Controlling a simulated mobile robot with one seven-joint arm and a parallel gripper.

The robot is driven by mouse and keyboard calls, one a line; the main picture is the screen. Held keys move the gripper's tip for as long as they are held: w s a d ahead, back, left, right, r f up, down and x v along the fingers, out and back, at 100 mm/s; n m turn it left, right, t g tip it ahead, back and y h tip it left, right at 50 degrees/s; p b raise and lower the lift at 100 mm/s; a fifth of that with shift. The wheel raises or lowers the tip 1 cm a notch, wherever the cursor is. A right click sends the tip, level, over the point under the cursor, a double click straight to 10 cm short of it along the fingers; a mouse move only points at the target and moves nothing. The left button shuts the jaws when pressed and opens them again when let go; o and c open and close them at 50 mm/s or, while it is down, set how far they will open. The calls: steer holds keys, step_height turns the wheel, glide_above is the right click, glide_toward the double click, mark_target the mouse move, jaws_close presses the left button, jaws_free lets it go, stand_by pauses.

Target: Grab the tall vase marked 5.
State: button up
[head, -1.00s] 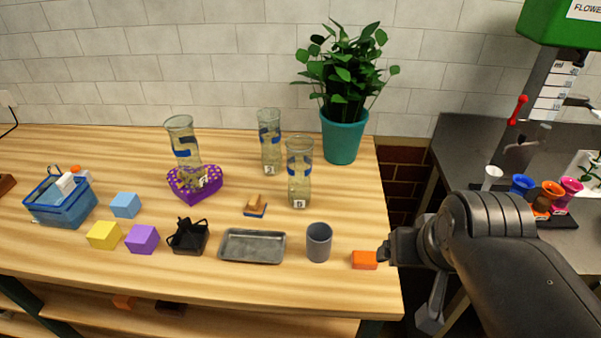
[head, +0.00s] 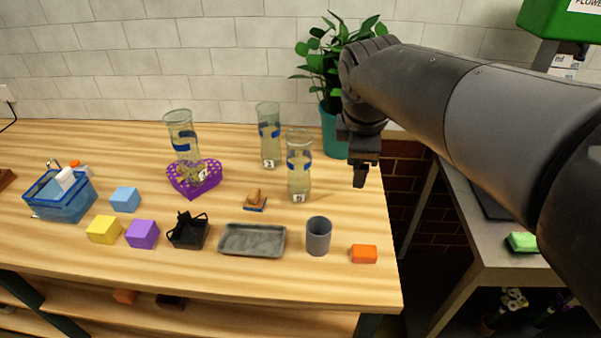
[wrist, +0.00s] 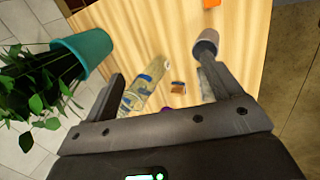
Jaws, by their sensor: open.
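Three tall clear glass vases with blue bands and small number tags stand on the wooden table. One is at the right (head: 299,168), one further back in the middle (head: 269,137), and one at the left (head: 182,137) behind a purple heart-shaped box. The tags are too small to read surely, so I cannot tell which is 5. My gripper (head: 360,178) is open and empty, raised to the right of the right vase and in front of the plant. In the wrist view, a banded vase (wrist: 146,88) shows beyond the open fingers (wrist: 162,75), apart from them.
A plant in a teal pot (head: 333,138) stands behind the right vase. The purple box (head: 194,180) sits left.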

steer(key=w+a+n, duration=0.7)
steer(key=a+n, duration=0.1)
steer(key=n, duration=0.7)
glide_above(298, 150)
steer(key=a, duration=0.2)
steer(key=f, duration=0.2)
steer(key=shift+h, duration=0.3)
steer(key=shift+s+d+f+x, duration=0.1)
steer(key=shift+s+x, duration=0.1)
steer(key=shift+x, duration=1.45)
steer(key=shift+s+d+f+x, duration=0.1)
steer(key=shift+s+x, duration=0.15)
steer(key=shift+x, duration=1.45)
steer(key=shift+s+d+f+x, duration=0.1)
steer(key=shift+s+x, duration=0.1)
steer(key=shift+x, duration=1.45)
steer(key=shift+c, duration=0.3)
steer(key=shift+r, duration=0.1)
jaws_close()
